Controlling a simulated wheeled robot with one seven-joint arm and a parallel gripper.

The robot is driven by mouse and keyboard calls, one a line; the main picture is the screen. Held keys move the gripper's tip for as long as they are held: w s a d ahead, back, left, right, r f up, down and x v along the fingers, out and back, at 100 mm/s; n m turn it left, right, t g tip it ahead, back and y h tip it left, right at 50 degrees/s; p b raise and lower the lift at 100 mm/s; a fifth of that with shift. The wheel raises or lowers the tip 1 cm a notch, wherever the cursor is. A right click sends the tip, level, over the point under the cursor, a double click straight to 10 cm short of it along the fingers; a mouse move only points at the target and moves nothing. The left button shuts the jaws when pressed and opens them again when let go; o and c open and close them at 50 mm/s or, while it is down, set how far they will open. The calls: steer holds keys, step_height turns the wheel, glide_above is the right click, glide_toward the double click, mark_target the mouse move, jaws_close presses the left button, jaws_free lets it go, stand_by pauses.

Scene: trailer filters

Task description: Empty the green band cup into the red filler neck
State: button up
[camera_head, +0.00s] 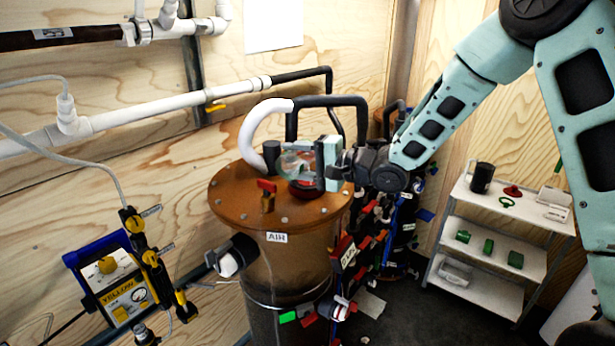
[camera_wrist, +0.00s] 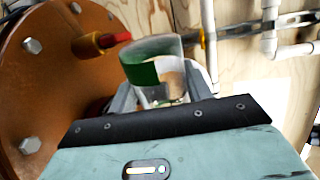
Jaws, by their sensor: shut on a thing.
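My gripper (camera_head: 328,163) is above the lid of the brown tank and shut on the green band cup (camera_head: 296,166). The cup is clear and appears tipped well onto its side, its far end toward the left. In the wrist view the cup (camera_wrist: 152,64) sits between my fingers, with its green band on the left side. The red filler neck (camera_head: 304,190) is on the tank lid, just below the cup and partly hidden by it and my gripper. I cannot tell whether the cup touches the neck or what remains inside it.
A brass valve with a red handle (camera_head: 267,186) stands on the tank lid (camera_head: 236,205) beside the cup. A white and black hose (camera_head: 258,130) arches behind. A white shelf (camera_head: 490,262) with small items stands at the right. A yellow gauge unit (camera_head: 122,282) is at the left.

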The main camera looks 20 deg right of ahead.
steer(key=shift+w+d+f+m+p, duration=0.25)
steer(key=shift+m+p, duration=0.35)
steer(key=shift+p, duration=0.7)
steer(key=shift+w+d+f+m+p, duration=0.2)
steer(key=shift+m+p, duration=0.4)
steer(key=shift+p, duration=0.65)
steer(key=shift+w+d+r+m+g+y+p, duration=0.1)
steer(key=shift+r+m+g+y+p, duration=0.1)
steer(key=shift+m+p, duration=0.45)
steer(key=shift+w+r+m+g+y+p, duration=0.1)
steer(key=shift+m+y+p, duration=0.15)
steer(key=shift+p, duration=0.75)
steer(key=shift+w+d+r+m, duration=0.25)
steer(key=shift+w+d+m, duration=0.1)
steer(key=shift+m, duration=0.4)
steer(key=shift+w+d+r+m, duration=0.25)
steer(key=shift+w+m, duration=0.1)
steer(key=shift+m, duration=0.4)
stand_by(0.7)
stand_by(0.8)
steer(key=shift+s+a+f+n, duration=0.35)
steer(key=shift+s+a+n, duration=0.2)
steer(key=shift+n, duration=0.55)
steer(key=shift+f, duration=0.1)
